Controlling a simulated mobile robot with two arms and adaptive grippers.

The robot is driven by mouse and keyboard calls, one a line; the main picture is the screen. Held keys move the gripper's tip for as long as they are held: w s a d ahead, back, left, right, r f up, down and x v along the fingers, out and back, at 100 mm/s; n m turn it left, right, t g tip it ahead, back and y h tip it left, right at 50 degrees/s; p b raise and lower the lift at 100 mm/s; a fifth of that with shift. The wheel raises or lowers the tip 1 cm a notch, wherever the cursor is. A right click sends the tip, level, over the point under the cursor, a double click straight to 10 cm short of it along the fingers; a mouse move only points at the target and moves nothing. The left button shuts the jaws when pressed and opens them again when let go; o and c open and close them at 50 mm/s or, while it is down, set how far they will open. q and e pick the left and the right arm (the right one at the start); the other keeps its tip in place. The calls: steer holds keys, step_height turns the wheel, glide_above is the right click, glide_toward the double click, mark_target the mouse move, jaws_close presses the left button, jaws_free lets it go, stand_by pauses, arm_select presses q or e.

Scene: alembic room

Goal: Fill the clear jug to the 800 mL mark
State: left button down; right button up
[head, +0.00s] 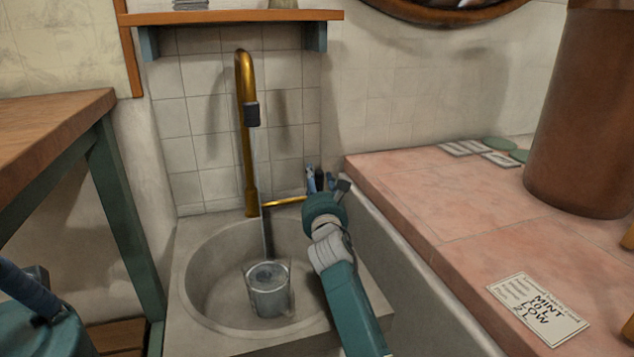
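The clear jug (268,290) stands upright in the round stone basin (205,310), under the brass tap (246,130). My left arm shows at the lower left edge, with no fingertips in view.
A wooden table (50,130) stands left. A shelf (235,17) hangs above the tap.

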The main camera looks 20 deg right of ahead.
steer(key=shift+s, duration=0.1)
steer(key=s+a+f, duration=0.1)
steer(key=s+a, duration=0.1)
steer(key=s, duration=0.9)
steer(key=shift+s, duration=0.3)
steer(key=shift+d, duration=0.1)
